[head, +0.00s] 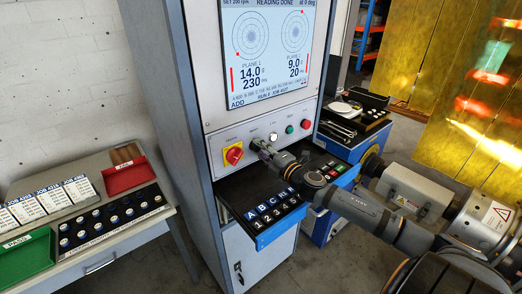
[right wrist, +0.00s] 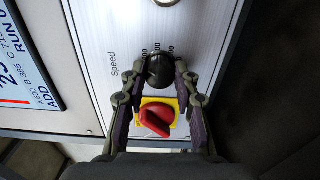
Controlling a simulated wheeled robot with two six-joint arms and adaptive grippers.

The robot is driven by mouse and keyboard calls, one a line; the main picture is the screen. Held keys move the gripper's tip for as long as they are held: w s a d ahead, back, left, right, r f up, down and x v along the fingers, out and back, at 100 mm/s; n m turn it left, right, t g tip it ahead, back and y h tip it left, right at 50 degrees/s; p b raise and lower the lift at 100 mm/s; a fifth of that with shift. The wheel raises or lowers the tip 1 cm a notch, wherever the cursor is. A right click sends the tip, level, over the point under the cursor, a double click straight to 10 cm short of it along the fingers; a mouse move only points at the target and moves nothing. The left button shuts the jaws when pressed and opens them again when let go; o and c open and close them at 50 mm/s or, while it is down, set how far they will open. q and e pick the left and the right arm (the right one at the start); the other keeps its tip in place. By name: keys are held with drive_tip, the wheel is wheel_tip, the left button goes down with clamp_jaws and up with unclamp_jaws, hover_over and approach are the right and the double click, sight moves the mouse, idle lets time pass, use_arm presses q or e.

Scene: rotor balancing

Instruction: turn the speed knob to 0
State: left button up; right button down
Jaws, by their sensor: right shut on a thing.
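The black speed knob (right wrist: 159,70) is on the grey control panel, beside the printed word "Speed" and some partly hidden scale numbers, in the right wrist view. My right gripper (right wrist: 158,76) is shut on it, one finger on either side. In the head view my right gripper (head: 256,144) is at the panel, just right of the red main switch, and covers the knob. The knob's pointer is too dark to read. My left gripper is not in view.
The red switch (head: 233,154) on its yellow plate sits close beside the knob; it also shows between my fingers in the wrist view. A green button and a red button (head: 306,124) are to the right. The open keyboard drawer (head: 238,203) juts out below. A screen (head: 268,50) is above.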

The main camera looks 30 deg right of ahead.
drive_tip(key=n, duration=0.4)
drive_tip(key=n+b, duration=0.1)
drive_tip(key=shift+f+n, duration=0.25)
drive_tip(key=shift+n, duration=0.45)
drive_tip(key=c, duration=1.2)
unclamp_jaws()
drive_tip(key=shift+s+r, duration=0.1)
drive_tip(key=shift+o, duration=1)
drive_tip(key=shift+r, duration=0.1)
drive_tip(key=shift+r, duration=0.1)
